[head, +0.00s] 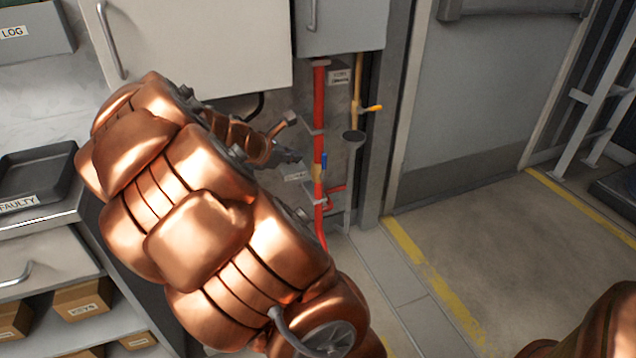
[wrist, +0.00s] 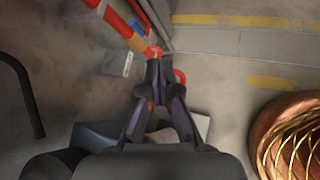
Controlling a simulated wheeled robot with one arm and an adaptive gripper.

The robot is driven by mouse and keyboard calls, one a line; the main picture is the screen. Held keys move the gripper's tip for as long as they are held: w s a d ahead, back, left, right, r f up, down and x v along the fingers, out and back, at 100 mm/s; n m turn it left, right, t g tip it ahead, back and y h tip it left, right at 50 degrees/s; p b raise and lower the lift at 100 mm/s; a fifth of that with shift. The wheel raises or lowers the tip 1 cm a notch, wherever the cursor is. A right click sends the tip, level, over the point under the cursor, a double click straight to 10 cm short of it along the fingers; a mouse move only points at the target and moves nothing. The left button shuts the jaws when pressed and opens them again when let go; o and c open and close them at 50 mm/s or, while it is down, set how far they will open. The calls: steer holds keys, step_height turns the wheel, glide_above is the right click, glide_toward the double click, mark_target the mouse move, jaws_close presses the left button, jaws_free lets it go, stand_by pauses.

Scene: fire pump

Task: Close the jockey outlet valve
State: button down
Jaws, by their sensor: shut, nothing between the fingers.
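A red vertical pipe (head: 320,110) runs down the wall, with a brass valve body bearing a small blue lever (head: 323,160), which stands roughly upright along the pipe. The blue lever also shows at the upper left in the wrist view (wrist: 137,27). A small label (head: 296,176) beside it is too small to read, so I cannot confirm which valve is the jockey outlet. My gripper (head: 299,157) is just left of the pipe, near the blue lever. In the wrist view my gripper (wrist: 160,66) is shut and empty, its tips below and right of the lever.
A yellow lever (head: 373,108) sticks out right from a brass pipe beside the red one. A red curved fitting (head: 336,190) sits lower down. Cabinets (head: 200,45) hang above my arm. A counter with a black tray (head: 38,172) is left. The floor right is open before a grey door (head: 480,90).

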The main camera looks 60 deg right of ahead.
steer(key=w+d+f+n+b, duration=0.2)
steer(key=f, duration=0.3)
steer(key=w+d+f+n+t+h+b, duration=0.1)
steer(key=w+d+f+n+b, duration=0.2)
steer(key=f, duration=0.2)
steer(key=shift+d+f, duration=0.15)
steer(key=shift+d, duration=0.2)
steer(key=b, duration=0.6)
glide_toward(323, 162)
steer(key=d+f, duration=0.4)
steer(key=shift+d+f, duration=0.1)
steer(key=shift+f, duration=0.05)
steer(key=shift+d, duration=0.8)
steer(key=shift+d+r+p, duration=0.15)
steer(key=shift+r+p, duration=0.2)
steer(key=shift+p, duration=0.35)
